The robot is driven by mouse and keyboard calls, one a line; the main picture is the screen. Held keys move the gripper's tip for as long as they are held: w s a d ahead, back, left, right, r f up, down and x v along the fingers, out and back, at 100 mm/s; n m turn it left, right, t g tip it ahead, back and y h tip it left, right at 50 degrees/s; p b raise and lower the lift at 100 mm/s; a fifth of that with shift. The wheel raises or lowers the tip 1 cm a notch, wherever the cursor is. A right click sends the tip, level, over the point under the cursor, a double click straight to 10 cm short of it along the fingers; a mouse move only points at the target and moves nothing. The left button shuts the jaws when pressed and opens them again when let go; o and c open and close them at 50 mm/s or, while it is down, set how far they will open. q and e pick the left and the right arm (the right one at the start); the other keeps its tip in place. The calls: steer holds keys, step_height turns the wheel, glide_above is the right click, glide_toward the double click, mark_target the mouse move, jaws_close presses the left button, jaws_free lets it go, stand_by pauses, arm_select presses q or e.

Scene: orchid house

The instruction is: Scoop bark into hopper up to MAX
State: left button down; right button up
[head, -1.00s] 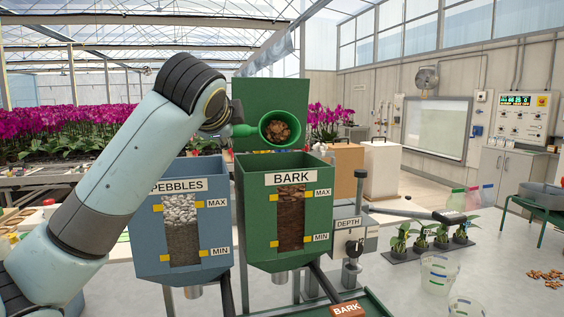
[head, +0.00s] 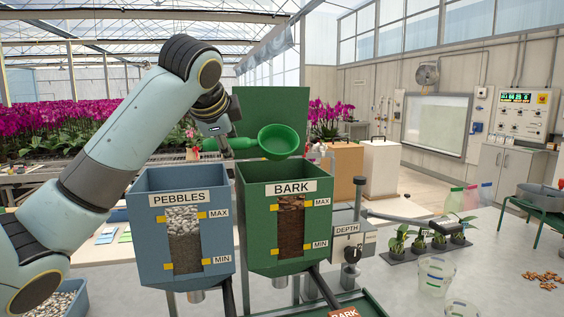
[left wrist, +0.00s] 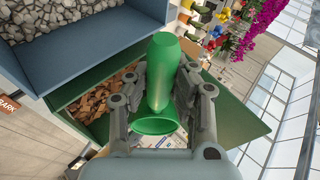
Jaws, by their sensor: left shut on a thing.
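The green scoop (head: 279,143) is above the back of the green bark hopper (head: 262,225), tilted, and I see no bark in its bowl. My left gripper (head: 222,142) is shut on its handle, which also shows between the fingers in the left wrist view (left wrist: 163,75). The hopper's front window shows bark (head: 291,225) from below MIN up to about the MAX mark; the exact level is hard to tell. In the left wrist view, loose bark (left wrist: 108,98) lies inside the open hopper. My right gripper is not in view.
The blue pebbles hopper (head: 150,235) stands close on the left. A grey depth device (head: 347,240) stands on the right. Cups (head: 436,275) and potted plants (head: 438,238) are on the bench further right. Open air surrounds the scoop above the hoppers.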

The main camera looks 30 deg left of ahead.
arm_select(q)
steer(key=shift+w+a+f+g+h, duration=0.15)
steer(key=shift+w+f+g+h, duration=0.05)
steer(key=shift+g+h, duration=0.3)
steer(key=shift+w+a+f+g+h, duration=0.15)
steer(key=shift+w+f+g+h, duration=0.05)
steer(key=shift+g+h, duration=0.3)
steer(key=shift+s, duration=0.15)
steer(key=shift+r, duration=0.1)
steer(key=shift+r, duration=0.1)
steer(key=shift+d+r, duration=0.1)
steer(key=shift+r, duration=1.3)
steer(key=shift+f, duration=0.1)
